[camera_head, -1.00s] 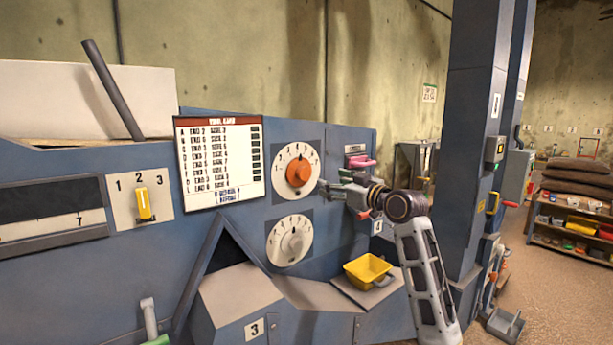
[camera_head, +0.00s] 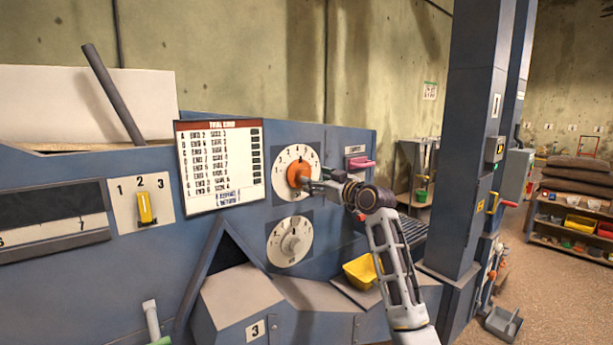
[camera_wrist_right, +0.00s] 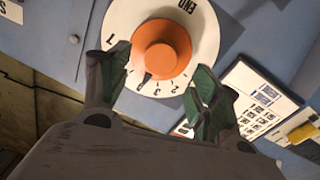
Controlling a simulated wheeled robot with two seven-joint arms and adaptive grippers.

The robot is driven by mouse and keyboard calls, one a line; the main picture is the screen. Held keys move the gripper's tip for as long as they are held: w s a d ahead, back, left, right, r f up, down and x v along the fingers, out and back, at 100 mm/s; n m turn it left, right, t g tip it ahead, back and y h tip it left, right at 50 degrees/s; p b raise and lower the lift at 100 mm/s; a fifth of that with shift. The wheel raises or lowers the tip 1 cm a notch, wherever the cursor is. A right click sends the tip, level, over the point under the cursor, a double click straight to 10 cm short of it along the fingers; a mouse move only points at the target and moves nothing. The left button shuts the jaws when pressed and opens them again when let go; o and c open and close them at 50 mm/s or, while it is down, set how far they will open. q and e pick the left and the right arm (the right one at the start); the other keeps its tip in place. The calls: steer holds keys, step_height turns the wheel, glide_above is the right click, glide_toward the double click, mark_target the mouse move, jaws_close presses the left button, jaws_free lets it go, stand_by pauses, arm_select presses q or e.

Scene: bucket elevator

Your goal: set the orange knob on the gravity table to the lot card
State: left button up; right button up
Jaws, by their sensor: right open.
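The orange knob (camera_head: 297,175) sits at the centre of a white numbered dial on the blue gravity table (camera_head: 365,140). It also shows in the right wrist view (camera_wrist_right: 161,56), with "END" and numbers around it. My right gripper (camera_head: 312,184) is at the knob's right side in the head view. In the wrist view its two open fingers (camera_wrist_right: 160,88) stand on either side below the knob, with nothing held; whether they touch it I cannot tell. The lot card (camera_head: 220,165), a white sheet with a red header and rows of text, is left of the dial. My left gripper is out of view.
A grey knob (camera_head: 291,243) on a second white dial is below the orange one. A yellow lever (camera_head: 145,207) marked 1 2 3 is at left. A blue column (camera_head: 474,140) stands at right.

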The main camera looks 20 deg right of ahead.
steer(key=shift+p+x, duration=0.7)
steer(key=shift+x, duration=2.3)
steer(key=shift+c, duration=0.5)
steer(key=c, duration=0.9)
steer(key=shift+f+b, duration=0.1)
steer(key=shift+b, duration=0.2)
steer(key=shift+n+b, duration=0.8)
steer(key=shift+n, duration=4.1)
